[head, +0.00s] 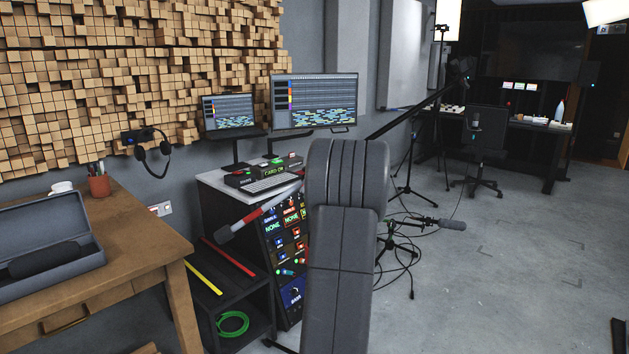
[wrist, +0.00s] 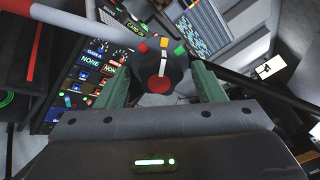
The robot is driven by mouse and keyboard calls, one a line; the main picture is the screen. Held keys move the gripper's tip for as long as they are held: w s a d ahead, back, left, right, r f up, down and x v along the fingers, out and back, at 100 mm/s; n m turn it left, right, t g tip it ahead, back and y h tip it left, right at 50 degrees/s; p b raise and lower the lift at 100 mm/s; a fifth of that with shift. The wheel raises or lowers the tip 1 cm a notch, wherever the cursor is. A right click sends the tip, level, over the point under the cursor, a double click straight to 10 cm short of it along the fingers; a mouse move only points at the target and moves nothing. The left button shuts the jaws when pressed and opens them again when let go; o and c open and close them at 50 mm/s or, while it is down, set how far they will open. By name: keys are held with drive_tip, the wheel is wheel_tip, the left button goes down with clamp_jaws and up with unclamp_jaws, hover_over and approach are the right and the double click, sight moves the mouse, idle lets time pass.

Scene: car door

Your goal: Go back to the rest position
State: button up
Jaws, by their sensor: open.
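My gripper (wrist: 162,68) shows in the wrist view with its two green fingers spread apart. In the head view my raised grey arm stands in the middle, and the gripper itself is not visible there.
A control rack (head: 286,240) with lit panels stands just left of my arm, with a red and white pole (head: 265,208) across its front. A wooden table (head: 130,230) is at left. A microphone (head: 440,223) on a stand and cables are at right. The right floor (head: 520,270) is open.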

drive_tip(key=b+v, duration=0.1)
drive_tip(key=v, duration=1.3)
drive_tip(key=p+x, duration=0.1)
drive_tip(key=x, duration=1.3)
drive_tip(key=shift+w+r+p, duration=0.15)
drive_tip(key=shift+r+p, duration=0.05)
drive_tip(key=shift+p, duration=0.35)
drive_tip(key=shift+r+m+p, duration=0.1)
drive_tip(key=shift+m+p, duration=0.4)
drive_tip(key=shift+p, duration=0.4)
drive_tip(key=m+p, duration=0.3)
drive_tip(key=p, duration=0.3)
drive_tip(key=shift+p, duration=0.4)
drive_tip(key=m+p, duration=0.3)
drive_tip(key=p, duration=0.4)
drive_tip(key=shift+m+p, duration=0.3)
drive_tip(key=shift+p, duration=0.1)
drive_tip(key=shift+p, duration=0.45)
